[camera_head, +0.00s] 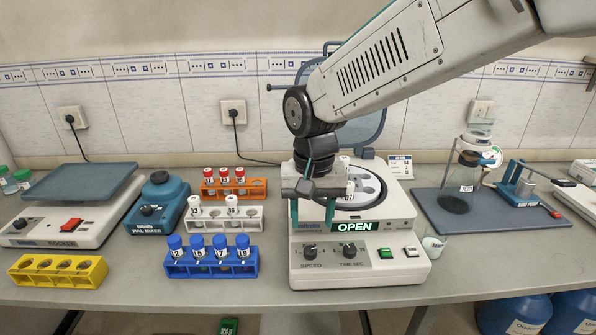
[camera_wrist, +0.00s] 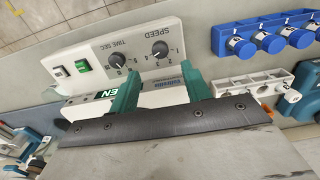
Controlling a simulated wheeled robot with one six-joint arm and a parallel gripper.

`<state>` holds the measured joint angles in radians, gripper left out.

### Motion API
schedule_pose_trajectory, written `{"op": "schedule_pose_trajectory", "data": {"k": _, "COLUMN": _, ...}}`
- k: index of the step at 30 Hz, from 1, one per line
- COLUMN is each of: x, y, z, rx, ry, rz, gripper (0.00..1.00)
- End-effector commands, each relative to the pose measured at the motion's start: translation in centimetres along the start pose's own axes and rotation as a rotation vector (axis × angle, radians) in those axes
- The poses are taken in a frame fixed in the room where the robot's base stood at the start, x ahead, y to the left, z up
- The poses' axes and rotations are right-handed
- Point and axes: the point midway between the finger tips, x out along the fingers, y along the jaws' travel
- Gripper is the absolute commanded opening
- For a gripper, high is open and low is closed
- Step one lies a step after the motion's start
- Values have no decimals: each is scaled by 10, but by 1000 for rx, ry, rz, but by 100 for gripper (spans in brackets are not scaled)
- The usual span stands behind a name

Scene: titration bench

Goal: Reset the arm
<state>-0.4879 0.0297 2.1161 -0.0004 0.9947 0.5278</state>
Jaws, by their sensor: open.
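My gripper (camera_head: 312,212) hangs in front of the left part of the centrifuge (camera_head: 360,262), over its top edge near the display. Its two green fingers are apart with nothing seen between them. The wrist view shows the fingers (camera_wrist: 158,92) over the centrifuge's front panel (camera_wrist: 128,55). The centrifuge's lid (camera_head: 366,130) stands raised, its rotor (camera_head: 366,188) is partly hidden behind my arm, and its display (camera_head: 354,227) reads OPEN.
Left of the centrifuge stand an orange rack (camera_head: 258,190), a white rack (camera_head: 252,220) and a blue rack (camera_head: 213,267) with capped tubes. A yellow rack (camera_head: 60,282), rocker (camera_head: 50,235) and vial mixer (camera_head: 157,215) are farther left. A small beaker (camera_head: 433,247) stands close at right.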

Motion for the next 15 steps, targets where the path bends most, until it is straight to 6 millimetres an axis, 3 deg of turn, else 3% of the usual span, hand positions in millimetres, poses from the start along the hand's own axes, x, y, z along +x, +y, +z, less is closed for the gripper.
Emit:
{"op": "schedule_pose_trajectory", "data": {"k": 2, "x": 1, "y": 2, "z": 2, "rx": -37, "ry": -11, "rz": 6, "gripper": 48}}
{"op": "schedule_pose_trajectory", "data": {"k": 5, "x": 8, "y": 15, "z": 24, "rx": -130, "ry": -65, "rz": 33, "gripper": 48}}
{"op": "schedule_pose_trajectory", "data": {"k": 15, "x": -26, "y": 116, "z": 102, "rx": -232, "ry": -81, "rz": 22, "gripper": 48}}
